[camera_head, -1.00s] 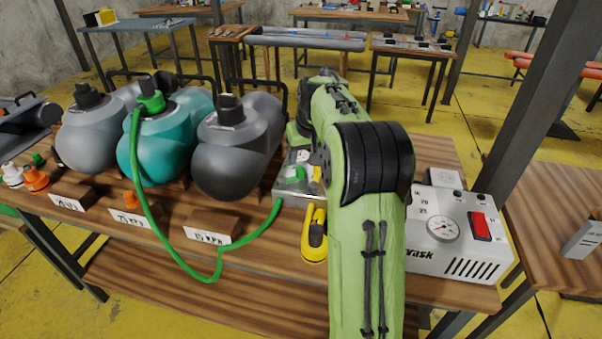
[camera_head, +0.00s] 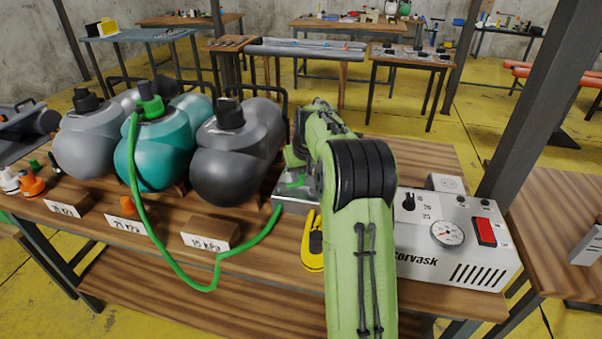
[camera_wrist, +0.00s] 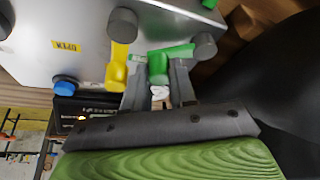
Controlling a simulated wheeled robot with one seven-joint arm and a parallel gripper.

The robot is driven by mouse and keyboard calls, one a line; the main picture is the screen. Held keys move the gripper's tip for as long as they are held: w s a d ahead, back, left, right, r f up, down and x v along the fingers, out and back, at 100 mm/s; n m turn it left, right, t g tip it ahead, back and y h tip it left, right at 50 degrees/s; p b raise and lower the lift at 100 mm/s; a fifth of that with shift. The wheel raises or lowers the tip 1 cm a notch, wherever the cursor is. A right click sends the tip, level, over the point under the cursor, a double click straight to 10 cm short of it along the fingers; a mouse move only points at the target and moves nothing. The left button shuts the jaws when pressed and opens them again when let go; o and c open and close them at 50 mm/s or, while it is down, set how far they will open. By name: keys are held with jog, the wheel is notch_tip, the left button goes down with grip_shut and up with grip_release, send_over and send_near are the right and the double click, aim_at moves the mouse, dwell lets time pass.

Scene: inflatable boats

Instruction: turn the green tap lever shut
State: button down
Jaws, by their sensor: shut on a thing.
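The green tap lever (camera_wrist: 176,52) shows in the wrist view, on a pale metal manifold box (camera_wrist: 45,25) between grey round posts. My gripper (camera_wrist: 158,78) is shut on the green lever, with a grey finger on each side of its lower part. A yellow lever (camera_wrist: 118,62) stands just left of my gripper. A yellow label (camera_wrist: 66,46) reading OPEN is on the box. In the head view the manifold box (camera_head: 291,206) sits on the bench, partly hidden by my arm, and my fingertips are hard to make out.
A grey, a teal (camera_head: 155,158) and a dark tank (camera_head: 228,165) stand left of the box. A green hose (camera_head: 170,255) loops over the bench front. A white pump unit (camera_head: 440,262) stands right of my arm. A yellow and black tool (camera_head: 312,258) lies before the box.

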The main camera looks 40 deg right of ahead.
jog(key=shift+w+r+p, duration=0.1)
jog(key=shift+p, duration=0.35)
jog(key=n+p, duration=0.2)
jog(key=shift+w+d+r+y+p, duration=0.15)
jog(key=shift+w+d+y+p, duration=0.05)
jog(key=shift+w+y+p, duration=0.2)
jog(key=n+p, duration=0.2)
jog(key=w+n+y+p, duration=0.1)
jog(key=p, duration=0.2)
jog(key=shift+w+d+n, duration=0.1)
jog(key=shift+w+n, duration=0.2)
jog(key=shift+n, duration=0.1)
jog(key=w+n+y+p, duration=0.1)
jog(key=n+p, duration=0.1)
jog(key=p, duration=0.1)
jog(key=n+p, duration=0.2)
jog(key=p, duration=0.1)
jog(key=shift+w+a+y, duration=0.3)
jog(key=shift+w+y, duration=0.1)
jog(key=shift+w+a+n+g+y+p, duration=0.2)
jog(key=shift+w+n+g+y+p, duration=0.25)
jog(key=shift+n+p, duration=0.7)
jog(key=shift+f, duration=0.2)
